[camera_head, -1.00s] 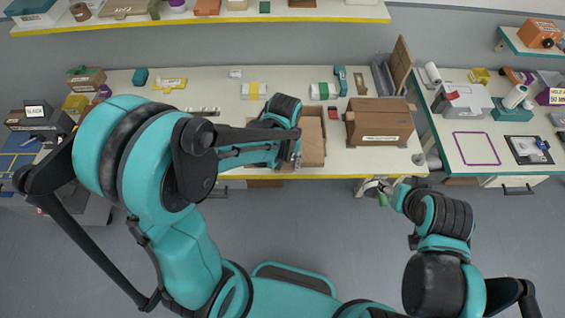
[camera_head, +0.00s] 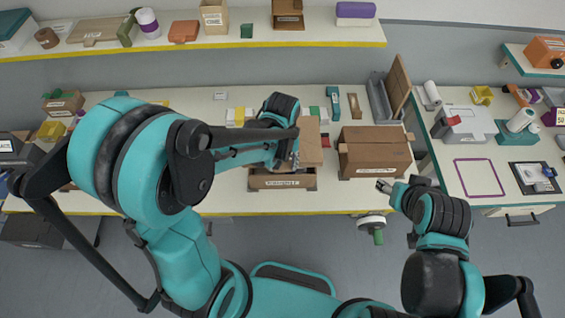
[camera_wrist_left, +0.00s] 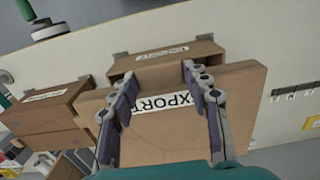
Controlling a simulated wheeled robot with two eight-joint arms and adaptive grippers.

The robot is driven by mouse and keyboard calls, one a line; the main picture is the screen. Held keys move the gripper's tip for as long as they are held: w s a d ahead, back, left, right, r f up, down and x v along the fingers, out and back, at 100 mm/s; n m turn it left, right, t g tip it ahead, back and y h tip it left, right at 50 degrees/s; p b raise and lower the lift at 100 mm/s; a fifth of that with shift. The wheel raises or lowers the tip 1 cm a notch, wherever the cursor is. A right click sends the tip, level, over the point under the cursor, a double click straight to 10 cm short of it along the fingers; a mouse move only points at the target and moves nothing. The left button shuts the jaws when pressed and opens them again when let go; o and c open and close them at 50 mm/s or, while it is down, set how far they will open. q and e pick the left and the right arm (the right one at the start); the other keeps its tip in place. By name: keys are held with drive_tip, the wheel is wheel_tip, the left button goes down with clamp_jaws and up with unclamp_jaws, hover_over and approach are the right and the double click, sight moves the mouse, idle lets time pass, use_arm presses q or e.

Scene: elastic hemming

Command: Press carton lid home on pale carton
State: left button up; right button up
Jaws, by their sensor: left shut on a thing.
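My left gripper (camera_head: 297,160) is shut on the carton lid (camera_head: 312,142), a flat brown panel. In the left wrist view the lid (camera_wrist_left: 165,142) fills the middle, its EXPORT label between the fingers (camera_wrist_left: 160,88). The pale carton (camera_head: 258,182), with a white label on its front, stands at the table's front edge under the lid. It also shows in the left wrist view (camera_wrist_left: 125,66), partly covered by the lid. The lid looks askew to the carton; whether they touch is hidden.
A darker brown carton (camera_head: 375,155) stands close to the right of the pale one. A green-handled wheel (camera_head: 372,222) sits at the table front below the right gripper. Small packs and a stapler-like teal tool (camera_head: 333,100) lie behind. A second table (camera_head: 465,150) is at right.

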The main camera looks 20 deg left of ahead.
use_arm(q)
drive_tip(key=shift+f+b, duration=2.65)
drive_tip(key=shift+f, duration=0.25)
drive_tip(key=shift+f, duration=1.7)
drive_tip(key=o, duration=1.5)
wheel_tip(320, 180, up, 12)
drive_tip(key=shift+s+f, duration=0.1)
